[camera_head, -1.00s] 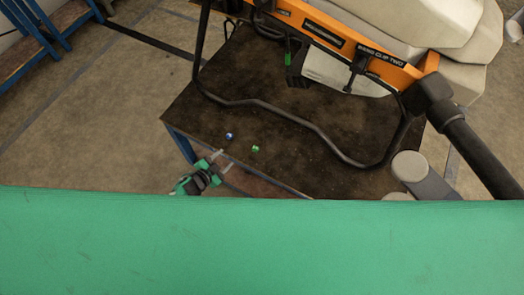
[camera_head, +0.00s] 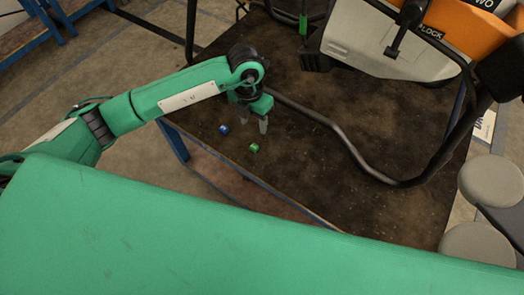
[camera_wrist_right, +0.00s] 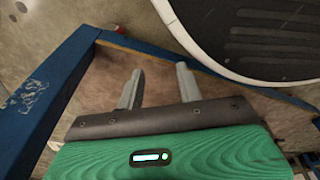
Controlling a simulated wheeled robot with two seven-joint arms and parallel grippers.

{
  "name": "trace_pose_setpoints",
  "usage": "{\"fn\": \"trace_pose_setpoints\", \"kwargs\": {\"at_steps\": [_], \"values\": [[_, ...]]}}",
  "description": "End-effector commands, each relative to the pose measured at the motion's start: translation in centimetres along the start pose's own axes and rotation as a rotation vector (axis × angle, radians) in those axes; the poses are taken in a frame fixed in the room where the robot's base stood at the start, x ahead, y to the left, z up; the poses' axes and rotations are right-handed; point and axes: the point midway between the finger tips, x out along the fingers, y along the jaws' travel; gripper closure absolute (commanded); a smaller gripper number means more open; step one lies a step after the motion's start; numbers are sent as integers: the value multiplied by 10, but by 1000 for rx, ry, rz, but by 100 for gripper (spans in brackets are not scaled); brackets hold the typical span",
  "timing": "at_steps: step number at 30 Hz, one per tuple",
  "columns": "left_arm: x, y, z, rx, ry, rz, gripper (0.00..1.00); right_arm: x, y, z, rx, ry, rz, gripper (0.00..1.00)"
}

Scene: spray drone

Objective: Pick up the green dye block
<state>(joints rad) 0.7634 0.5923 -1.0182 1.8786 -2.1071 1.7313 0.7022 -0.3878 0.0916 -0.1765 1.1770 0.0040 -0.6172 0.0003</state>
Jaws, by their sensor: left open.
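The green dye block (camera_head: 254,147) is a small cube on the dark tabletop (camera_head: 345,190), near its front edge. A blue block (camera_head: 223,129) lies to its left and a little farther back. My left gripper (camera_head: 255,127) is open and empty, fingers pointing down, just behind the green block and right of the blue one. It does not touch the green block; its exact height above the table is hard to tell. My right gripper (camera_wrist_right: 160,85) shows in the right wrist view, open with nothing between its fingers. No dye block shows in that view.
A drone with an orange and pale body (camera_head: 385,40) stands at the back right. Its black tube leg (camera_head: 335,130) bends across the table behind the green block. A blue frame bar (camera_wrist_right: 45,90) runs beside my right gripper.

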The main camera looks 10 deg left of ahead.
Motion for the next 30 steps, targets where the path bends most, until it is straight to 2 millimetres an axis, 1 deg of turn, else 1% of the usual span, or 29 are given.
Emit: {"fn": "trace_pose_setpoints", "kwargs": {"at_steps": [1, 3, 5, 8, 12, 15, 18, 24, 28, 30], "values": [[1, 7, -1, 3, -9, 42, 51, 6, 0, 0, 0, 1, 0, 64], [0, 12, -2, 3, -16, 77, 51, 6, 0, -1, 0, 1, 0, 64], [3, 14, -2, 2, -17, 90, 51, 5, 0, -1, 0, 1, 0, 64], [18, 15, -2, 0, -15, 91, 51, 5, 1, 1, 0, 0, 1, 64], [46, 16, -2, 0, -15, 88, 51, 8, 1, 5, -1, -1, 2, 64], [64, 17, -1, 1, -16, 87, 51, 9, 1, 7, -2, 0, 2, 64], [76, 18, -1, 2, -16, 86, 51, 10, 2, 9, -2, 0, 2, 64], [89, 18, 0, 1, -16, 86, 51, 11, 2, 12, -3, 0, 3, 64], [109, 14, 0, 1, -15, 85, 51, 17, 4, 26, -5, -6, 5, 64], [120, 15, 0, 1, -15, 86, 51, 19, 4, 29, -6, -6, 5, 64]]}}
